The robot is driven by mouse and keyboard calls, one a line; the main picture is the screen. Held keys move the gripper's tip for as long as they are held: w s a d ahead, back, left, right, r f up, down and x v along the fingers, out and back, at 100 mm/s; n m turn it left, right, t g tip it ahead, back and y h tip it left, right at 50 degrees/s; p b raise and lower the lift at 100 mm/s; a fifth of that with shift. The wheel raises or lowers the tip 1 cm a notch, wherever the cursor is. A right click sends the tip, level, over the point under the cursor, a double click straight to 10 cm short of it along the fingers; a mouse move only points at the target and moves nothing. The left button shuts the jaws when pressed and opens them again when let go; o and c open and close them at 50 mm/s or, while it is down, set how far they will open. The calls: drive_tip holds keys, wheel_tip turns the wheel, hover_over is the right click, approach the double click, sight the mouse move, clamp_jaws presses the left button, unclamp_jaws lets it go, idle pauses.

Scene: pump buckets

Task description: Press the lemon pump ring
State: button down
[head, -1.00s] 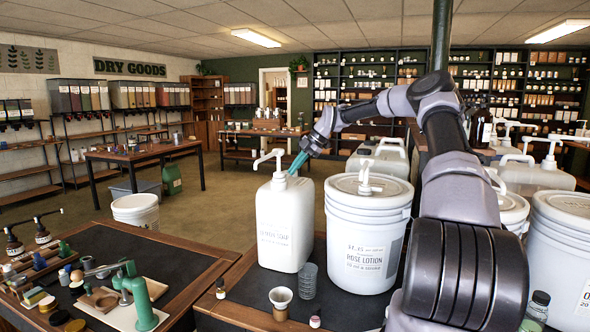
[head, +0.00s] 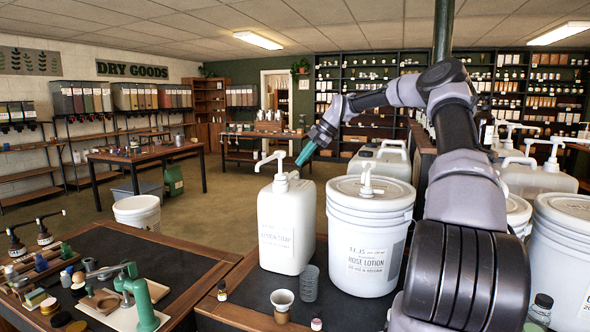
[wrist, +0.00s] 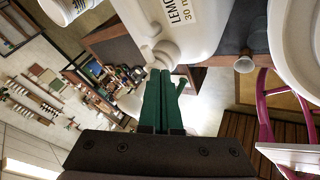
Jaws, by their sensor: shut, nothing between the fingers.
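The lemon soap jug (head: 286,225) is a white square-shouldered container on the dark mat, left of the rose lotion bucket. Its white pump (head: 279,166) stands upright with the spout pointing left, and a white ring (head: 281,184) sits at the neck. My gripper (head: 299,164) has green fingers shut and empty, tilted down-left. Its tips are just right of the pump stem, above the neck ring, apparently apart from it. In the wrist view the shut fingers (wrist: 163,73) overlap the white pump (wrist: 166,52) and hide part of it; contact cannot be told.
A clear cup (head: 310,283) and a small funnel-topped cup (head: 282,302) stand in front. A green press (head: 137,292) is on the left table. Air above the jug is free.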

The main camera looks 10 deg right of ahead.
drive_tip(key=v, duration=0.5)
drive_tip(key=s+a+r+m+h, duration=0.2)
drive_tip(key=s+a+m+h, duration=0.15)
drive_tip(key=s, duration=0.45)
drive_tip(key=s+a+r+m+h, duration=0.25)
drive_tip(key=s+a+m, duration=0.25)
drive_tip(key=s, duration=0.3)
drive_tip(key=s+d+r+m+t, duration=0.2)
drive_tip(key=s+m, duration=0.7)
drive_tip(key=s, duration=0.5)
drive_tip(key=s+d+r+m+t, duration=0.2)
drive_tip(key=s+d+m+t, duration=0.1)
drive_tip(key=s+m, duration=0.7)
drive_tip(key=s, duration=0.4)
drive_tip(key=shift+s+r+y, duration=0.35)
drive_tip(key=shift+s+y, duration=0.05)
